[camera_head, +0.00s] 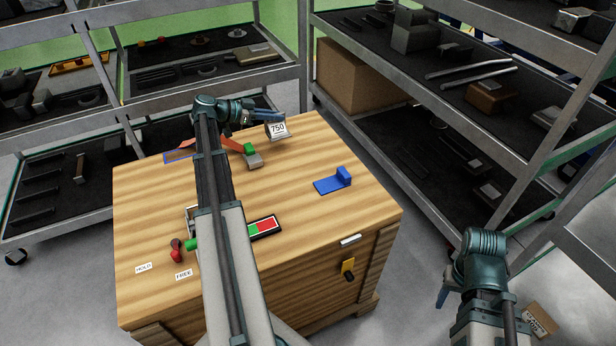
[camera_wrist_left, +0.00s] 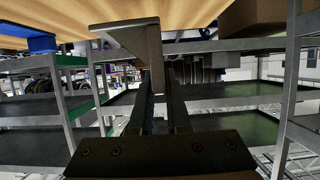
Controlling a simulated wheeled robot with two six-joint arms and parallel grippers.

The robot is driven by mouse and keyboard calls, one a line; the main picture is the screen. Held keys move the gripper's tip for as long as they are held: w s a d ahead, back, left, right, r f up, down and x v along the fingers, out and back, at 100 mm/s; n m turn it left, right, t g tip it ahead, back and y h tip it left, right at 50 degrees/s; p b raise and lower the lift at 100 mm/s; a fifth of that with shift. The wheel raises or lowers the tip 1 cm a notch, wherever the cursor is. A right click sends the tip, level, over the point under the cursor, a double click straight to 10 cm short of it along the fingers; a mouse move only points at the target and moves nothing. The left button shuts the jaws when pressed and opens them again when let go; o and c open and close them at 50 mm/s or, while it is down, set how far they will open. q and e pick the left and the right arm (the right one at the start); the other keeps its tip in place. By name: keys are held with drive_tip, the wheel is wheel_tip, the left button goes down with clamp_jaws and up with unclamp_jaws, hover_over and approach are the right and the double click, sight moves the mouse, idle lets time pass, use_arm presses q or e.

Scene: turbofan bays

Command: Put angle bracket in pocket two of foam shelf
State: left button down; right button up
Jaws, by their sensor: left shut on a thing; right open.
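My left gripper (camera_head: 262,118) is above the far part of the wooden bench and is shut on a grey L-shaped metal piece, the angle bracket (camera_wrist_left: 133,36). In the left wrist view its flat flange spreads left from the two dark fingertips (camera_wrist_left: 160,92). In the head view, a white plate reading 750 (camera_head: 277,128) shows at the gripper's tip; I cannot tell what carries it. Dark foam shelves with pockets stand at the left (camera_head: 48,185), back (camera_head: 165,78) and right (camera_head: 470,85). I cannot tell which one holds pocket two. My right gripper (camera_head: 443,288) is open, low at the right, off the bench.
The wooden bench (camera_head: 300,215) carries a blue block fixture (camera_head: 335,182), a green-and-grey clamp (camera_head: 252,157), a red-green panel (camera_head: 265,228) and a red lever (camera_head: 176,252). A cardboard box (camera_head: 358,78) sits on the right rack. Rack posts flank the bench; its right top is mostly clear.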

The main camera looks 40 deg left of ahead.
use_arm(q)
drive_tip(key=d, duration=0.5)
drive_tip(key=d+f+b, duration=0.1)
drive_tip(key=d, duration=1)
drive_tip(key=shift+s+f, duration=0.2)
drive_tip(key=shift+s, duration=0.15)
drive_tip(key=shift+f+b, duration=1.75)
drive_tip(key=shift+b, duration=0.25)
drive_tip(key=shift+f, duration=0.15)
drive_tip(key=c, duration=0.9)
unclamp_jaws()
drive_tip(key=shift+r, duration=0.25)
drive_tip(key=shift+p+v, duration=2.3)
drive_tip(key=shift+v, duration=3.6)
